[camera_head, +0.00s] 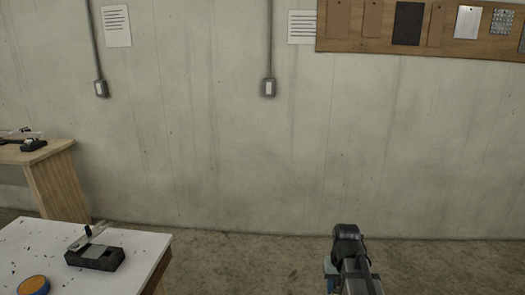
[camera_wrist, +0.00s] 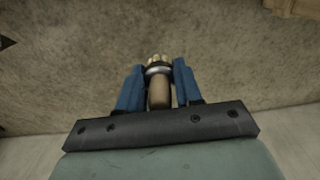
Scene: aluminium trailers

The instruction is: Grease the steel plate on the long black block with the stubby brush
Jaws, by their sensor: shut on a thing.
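My gripper (camera_wrist: 158,70) is shut on the stubby brush (camera_wrist: 159,92) in the wrist view. The brush has a brown handle, a metal ferrule and short pale bristles pointing away from the gripper between the blue fingers. A black block (camera_head: 96,262) sits on the white table at lower left in the head view. A grey steel plate (camera_head: 99,251) lies on its top, and a pale tilted piece (camera_head: 88,236) rises behind it. My arm is at lower right, well away from the block; the brush is not discernible there.
The white table (camera_head: 140,255) holds a round orange-topped, blue-sided tin (camera_head: 33,286) and scattered dark flecks. A wooden bench (camera_head: 58,180) at far left carries another dark item (camera_head: 33,145). Open floor (camera_head: 255,265) lies between table and arm. A concrete wall stands behind.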

